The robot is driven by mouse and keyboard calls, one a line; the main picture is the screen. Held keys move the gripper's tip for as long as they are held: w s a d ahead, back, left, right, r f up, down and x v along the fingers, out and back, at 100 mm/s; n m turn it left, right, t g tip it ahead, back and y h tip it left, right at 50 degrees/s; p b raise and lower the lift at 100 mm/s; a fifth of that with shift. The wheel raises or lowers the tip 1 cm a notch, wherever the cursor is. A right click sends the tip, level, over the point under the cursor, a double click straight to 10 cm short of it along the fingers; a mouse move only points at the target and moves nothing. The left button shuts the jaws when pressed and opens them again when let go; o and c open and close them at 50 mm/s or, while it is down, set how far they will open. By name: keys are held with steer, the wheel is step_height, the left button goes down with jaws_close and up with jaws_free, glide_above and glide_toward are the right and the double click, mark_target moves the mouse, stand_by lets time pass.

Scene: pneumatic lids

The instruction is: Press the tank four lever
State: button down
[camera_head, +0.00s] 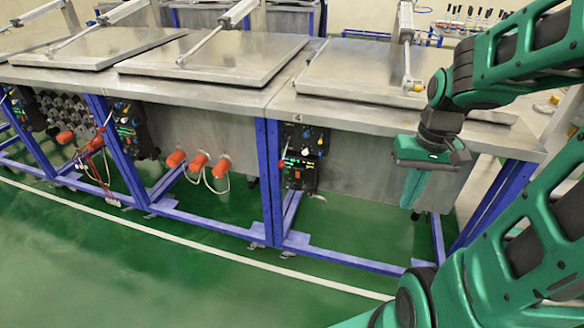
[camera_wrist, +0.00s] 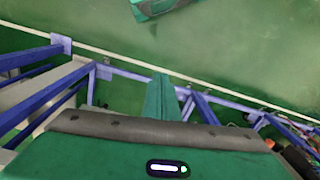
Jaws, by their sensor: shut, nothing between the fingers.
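The tank marked 4 (camera_head: 350,160) is a steel tank under a flat closed lid, in the middle right of the head view. Its dark control panel (camera_head: 303,142) hangs below the tabletop beside a blue post, with small levers and lit indicators too small to tell apart. I cannot single out the lever itself. My gripper (camera_head: 411,205) points down in front of the tank, to the right of the panel and apart from it. Its green fingers are shut together and empty; they also show in the wrist view (camera_wrist: 161,95).
The steel tabletop edge (camera_head: 215,97) runs above the panels. Blue frame legs (camera_head: 269,180) and low rails stand in front. Orange-capped valves (camera_head: 198,162) stick out at the left. The green floor (camera_head: 190,265) in front is clear.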

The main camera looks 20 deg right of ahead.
mark_target(285, 153)
steer(key=w+a+f+t+y, duration=0.2)
steer(key=w+a+f+y, duration=0.2)
steer(key=w+f, duration=0.6)
steer(key=w+a+f+t+y, duration=0.2)
steer(key=w+a+f+y, duration=0.2)
steer(key=w+f, duration=0.6)
steer(key=w+d+r+m+t, duration=0.1)
steer(key=w+d+m+t, duration=0.1)
steer(key=w+m+t, duration=0.2)
steer(key=w+d+r+m+t+y, duration=0.1)
steer(key=w+m+t, duration=0.3)
steer(key=w, duration=0.5)
steer(key=shift+d+t, duration=0.8)
steer(key=shift+t, duration=0.2)
steer(key=x, duration=1)
steer(key=shift+a+r, duration=0.1)
steer(key=shift+a, duration=0.1)
steer(key=shift+s+a+r, duration=0.15)
steer(key=shift+s+a, duration=0.1)
steer(key=shift+a, duration=0.35)
steer(key=shift+s+a+r, duration=0.1)
steer(key=shift+s+a, duration=0.15)
steer(key=shift+a, duration=0.35)
steer(key=shift+s+a+r, duration=0.15)
steer(key=shift+s+a, duration=0.1)
steer(key=shift+a, duration=0.35)
